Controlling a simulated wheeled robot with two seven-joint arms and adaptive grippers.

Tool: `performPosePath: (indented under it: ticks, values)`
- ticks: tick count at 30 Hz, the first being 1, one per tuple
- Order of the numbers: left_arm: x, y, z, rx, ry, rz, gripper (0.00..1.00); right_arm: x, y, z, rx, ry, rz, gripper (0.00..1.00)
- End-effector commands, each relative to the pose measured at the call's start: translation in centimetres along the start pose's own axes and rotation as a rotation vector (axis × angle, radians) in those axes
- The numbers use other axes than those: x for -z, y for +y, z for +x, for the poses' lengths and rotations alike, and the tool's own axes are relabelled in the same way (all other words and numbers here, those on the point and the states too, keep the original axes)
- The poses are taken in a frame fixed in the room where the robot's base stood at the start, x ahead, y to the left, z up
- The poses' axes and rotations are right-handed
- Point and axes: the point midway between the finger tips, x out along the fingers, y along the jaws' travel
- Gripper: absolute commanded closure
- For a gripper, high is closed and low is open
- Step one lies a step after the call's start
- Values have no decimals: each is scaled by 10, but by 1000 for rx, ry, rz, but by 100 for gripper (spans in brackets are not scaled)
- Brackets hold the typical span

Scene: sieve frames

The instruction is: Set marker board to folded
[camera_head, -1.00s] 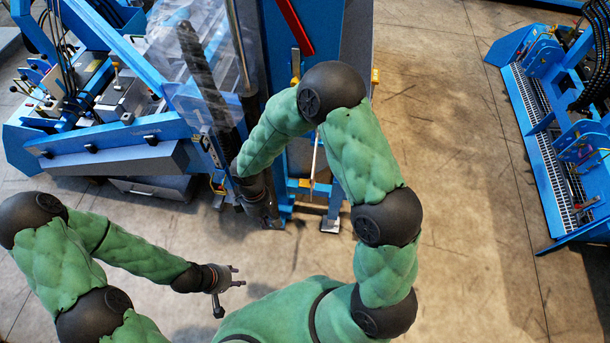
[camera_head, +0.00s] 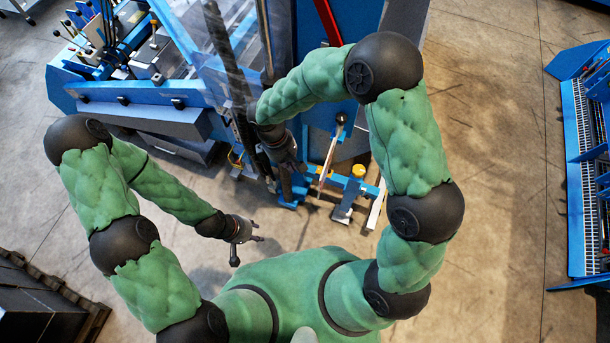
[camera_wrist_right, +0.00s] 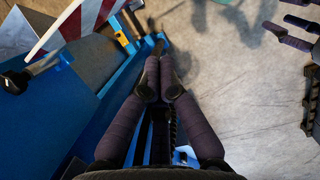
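A red-and-white striped board (camera_wrist_right: 88,14), which looks like the marker board, shows at the upper left of the right wrist view, cut off by the picture's edge. In the head view a narrow red strip (camera_head: 328,22) and a thin pale edge (camera_head: 328,158) show on the blue machine; I cannot tell whether they belong to the board. My right gripper (camera_head: 291,165) is beside the machine's dark upright. In the right wrist view its fingers (camera_wrist_right: 159,65) are together, with no object visible between the tips. My left gripper (camera_head: 257,231) is open and empty over the floor.
The blue machine (camera_head: 140,115) fills the upper left, with a clear panel (camera_head: 205,45) and a blue foot (camera_head: 345,205). A black lever knob (camera_wrist_right: 15,82) stands left of my right gripper. Another blue machine (camera_head: 580,160) is at the right. Concrete floor lies clear between.

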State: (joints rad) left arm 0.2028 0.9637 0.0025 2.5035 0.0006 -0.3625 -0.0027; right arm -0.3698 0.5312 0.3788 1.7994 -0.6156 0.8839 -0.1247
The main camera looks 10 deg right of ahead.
Motion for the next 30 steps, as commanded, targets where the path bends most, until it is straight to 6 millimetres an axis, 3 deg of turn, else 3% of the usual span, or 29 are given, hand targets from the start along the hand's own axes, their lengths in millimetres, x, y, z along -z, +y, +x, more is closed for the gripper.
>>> performPosePath:
  ticks: [17,24,30]
  values:
    - [0,-3,8,0,0,0,60,-1,-1,99,5,-3,-1,100]
    - [0,-1,4,0,0,0,60,-30,0,103,2,0,0,100]
    - [0,-1,4,0,0,0,60,-39,-1,106,1,0,-1,100]
